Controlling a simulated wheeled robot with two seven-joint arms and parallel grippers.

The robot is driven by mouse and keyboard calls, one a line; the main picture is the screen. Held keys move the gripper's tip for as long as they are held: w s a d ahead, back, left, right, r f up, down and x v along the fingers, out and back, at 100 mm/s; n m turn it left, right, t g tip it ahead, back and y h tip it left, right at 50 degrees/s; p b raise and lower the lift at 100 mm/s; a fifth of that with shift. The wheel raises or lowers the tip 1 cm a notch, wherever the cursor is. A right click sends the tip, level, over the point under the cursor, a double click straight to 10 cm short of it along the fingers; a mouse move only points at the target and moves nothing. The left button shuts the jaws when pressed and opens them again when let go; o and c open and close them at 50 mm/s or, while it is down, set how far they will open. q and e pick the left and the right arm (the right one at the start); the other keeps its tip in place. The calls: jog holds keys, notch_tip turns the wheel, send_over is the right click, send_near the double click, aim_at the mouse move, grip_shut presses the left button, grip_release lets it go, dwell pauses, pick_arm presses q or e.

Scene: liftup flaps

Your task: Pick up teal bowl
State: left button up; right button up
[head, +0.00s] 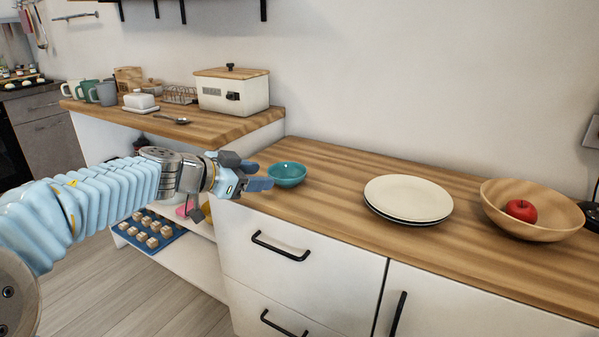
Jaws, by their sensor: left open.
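The teal bowl (288,174) stands upright on the wooden counter, near its left end. My left gripper (262,176) reaches in from the left, just left of the bowl, with its blue-tipped fingers pointing toward the bowl's rim. It is open. One finger looks close to the bowl's left side; I cannot tell whether it touches. Nothing shows between the fingers. My right gripper is not in view.
Stacked plates (408,198) and a wooden bowl (550,217) with a red apple (521,210) stand right of the teal bowl. A raised shelf with a bread box (232,92) and mugs is behind left. The counter between bowl and plates is clear.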

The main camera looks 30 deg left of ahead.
aim_at(293, 179)
pick_arm(q)
jog(key=b+x, duration=0.1)
jog(key=x, duration=0.7)
jog(key=shift+w+f, duration=0.1)
jog(key=shift+w, duration=0.05)
jog(key=x, duration=0.1)
jog(key=b+x, duration=0.1)
jog(key=x, duration=0.2)
jog(key=shift+w+a+f+b, duration=0.25)
jog(key=shift+w+f+b, duration=0.05)
jog(key=shift+f+b, duration=0.1)
jog(key=shift+w+d, duration=0.1)
jog(key=shift+w, duration=0.2)
grip_shut()
